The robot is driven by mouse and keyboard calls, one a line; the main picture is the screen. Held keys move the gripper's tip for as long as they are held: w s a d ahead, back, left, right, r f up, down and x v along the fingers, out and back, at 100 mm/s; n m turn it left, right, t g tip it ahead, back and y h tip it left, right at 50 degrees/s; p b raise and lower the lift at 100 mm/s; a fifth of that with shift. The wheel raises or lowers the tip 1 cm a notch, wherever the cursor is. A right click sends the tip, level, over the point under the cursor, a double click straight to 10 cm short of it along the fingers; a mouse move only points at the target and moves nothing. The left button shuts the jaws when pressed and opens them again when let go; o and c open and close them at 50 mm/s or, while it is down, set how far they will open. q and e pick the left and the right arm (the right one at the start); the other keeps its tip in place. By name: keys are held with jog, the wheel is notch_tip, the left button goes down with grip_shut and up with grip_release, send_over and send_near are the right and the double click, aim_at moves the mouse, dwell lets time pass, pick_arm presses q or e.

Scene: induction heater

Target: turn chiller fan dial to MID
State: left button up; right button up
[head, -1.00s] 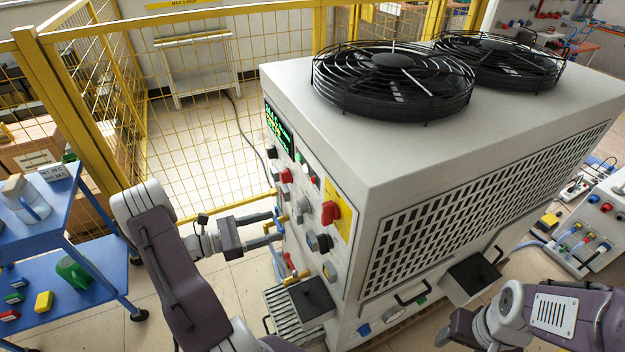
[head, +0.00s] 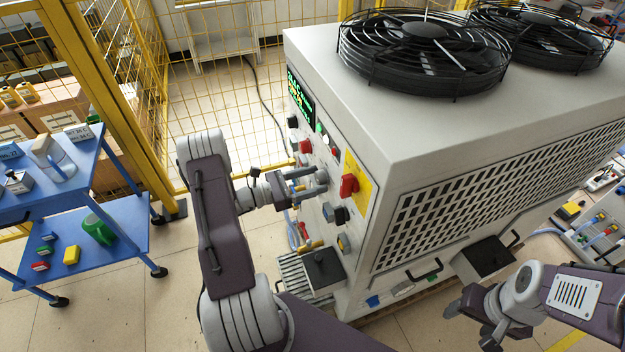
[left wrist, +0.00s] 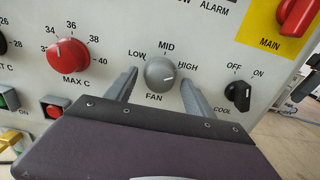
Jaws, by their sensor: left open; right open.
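The grey FAN dial (left wrist: 160,73) is on the chiller's panel in the left wrist view, with LOW, MID and HIGH printed around it. Its pale mark seems to point right, towards HIGH. My left gripper (left wrist: 159,78) is open, with one finger on each side of the dial; I cannot tell whether they touch it. In the head view, my left gripper (head: 318,181) is at the front panel of the chiller (head: 350,115) and hides the dial. My right gripper (head: 470,328) is open at the lower right, away from the panel.
The red MAX C knob (left wrist: 67,55) is left of the FAN dial, and the black COOL switch (left wrist: 239,95) is right. The red MAIN switch (left wrist: 297,16) is at the upper right. A blue cart (head: 85,188) stands at the left, before a yellow mesh fence (head: 215,110).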

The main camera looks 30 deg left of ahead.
pick_arm(q)
grip_shut()
jog(key=shift+r+n+p, duration=0.1)
jog(key=shift+n+p, duration=2.25)
jog(key=shift+n, duration=3.65)
